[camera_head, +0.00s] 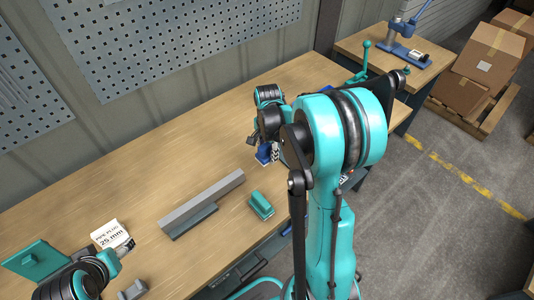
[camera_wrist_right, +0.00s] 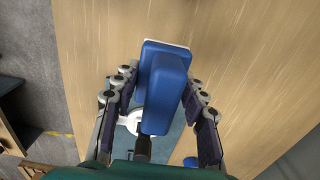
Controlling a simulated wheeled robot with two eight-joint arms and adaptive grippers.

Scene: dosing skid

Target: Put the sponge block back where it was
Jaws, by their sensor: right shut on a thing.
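A blue block with a pale edge (camera_wrist_right: 165,58), which looks like the sponge block, is between the fingers of my right gripper (camera_wrist_right: 162,90) in the right wrist view. The right gripper is shut on it. In the head view, my right gripper (camera_head: 259,137) is over the table's right part, and a little of the blue block (camera_head: 263,153) shows below it. My arm hides the rest; I cannot tell whether the block touches the table. My left gripper (camera_head: 122,248) is at the lower left beside a white label; its jaws are unclear.
The wooden table (camera_head: 160,150) has a grey bar (camera_head: 203,204), a green block (camera_head: 261,206), a "25 mm" label card (camera_head: 108,234) and a small grey block (camera_head: 133,290). A perforated panel (camera_head: 180,35) stands behind. The table's middle left is clear.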

